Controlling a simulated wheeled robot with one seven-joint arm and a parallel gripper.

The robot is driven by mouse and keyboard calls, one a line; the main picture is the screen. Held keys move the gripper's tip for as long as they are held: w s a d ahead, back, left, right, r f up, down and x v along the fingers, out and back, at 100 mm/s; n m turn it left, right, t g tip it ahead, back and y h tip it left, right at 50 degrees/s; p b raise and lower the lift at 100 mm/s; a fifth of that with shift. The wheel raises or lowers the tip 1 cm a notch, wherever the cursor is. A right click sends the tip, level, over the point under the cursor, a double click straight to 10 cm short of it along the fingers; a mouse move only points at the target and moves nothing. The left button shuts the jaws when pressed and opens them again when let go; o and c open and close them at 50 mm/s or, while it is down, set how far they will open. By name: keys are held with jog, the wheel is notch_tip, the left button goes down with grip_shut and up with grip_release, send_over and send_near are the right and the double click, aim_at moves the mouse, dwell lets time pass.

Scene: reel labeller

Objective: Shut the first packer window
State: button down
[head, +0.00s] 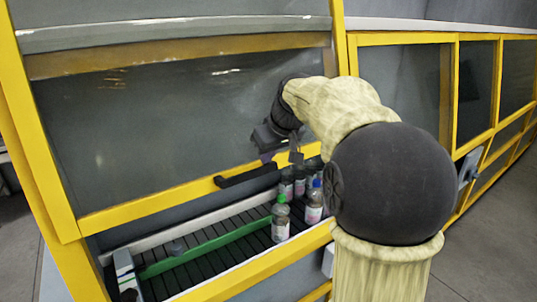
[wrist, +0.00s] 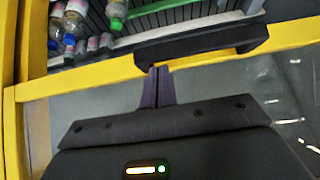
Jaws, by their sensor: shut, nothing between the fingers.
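The first packer window (head: 160,115) is a large glass pane in a yellow frame, in the left half of the head view. It stands partly raised, with an open gap below its lower bar. A black handle (head: 247,176) sits on that yellow lower bar; it also shows in the wrist view (wrist: 200,45). My gripper (head: 292,153) is shut and empty, just right of and above the handle in the head view. In the wrist view its fingertips (wrist: 157,72) are together at the bar, close beside the handle; I cannot tell whether they touch.
Through the gap I see a dark slatted conveyor (head: 205,258) with a green rail (head: 215,243) and several bottles, one with a green cap (head: 281,218). More yellow-framed windows (head: 405,85) stand to the right. Grey floor (head: 500,230) is clear at the right.

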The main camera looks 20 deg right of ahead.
jog(key=shift+f, duration=0.1)
jog(key=s+d+f+b, duration=0.1)
jog(key=s+f+b, duration=0.3)
jog(key=f+b, duration=1)
jog(key=s+d+f+b, duration=0.1)
jog(key=s+f+b, duration=0.3)
jog(key=f+b, duration=1)
jog(key=shift+f, duration=2)
jog(key=shift+s+f, duration=0.1)
jog(key=shift+s, duration=0.05)
jog(key=s+r+p, duration=0.3)
jog(key=r, duration=1)
jog(key=shift+s+d+r+p, duration=0.2)
jog(key=shift+d+r+p, duration=0.1)
jog(key=shift+d+p, duration=0.1)
jog(key=shift+w, duration=0.1)
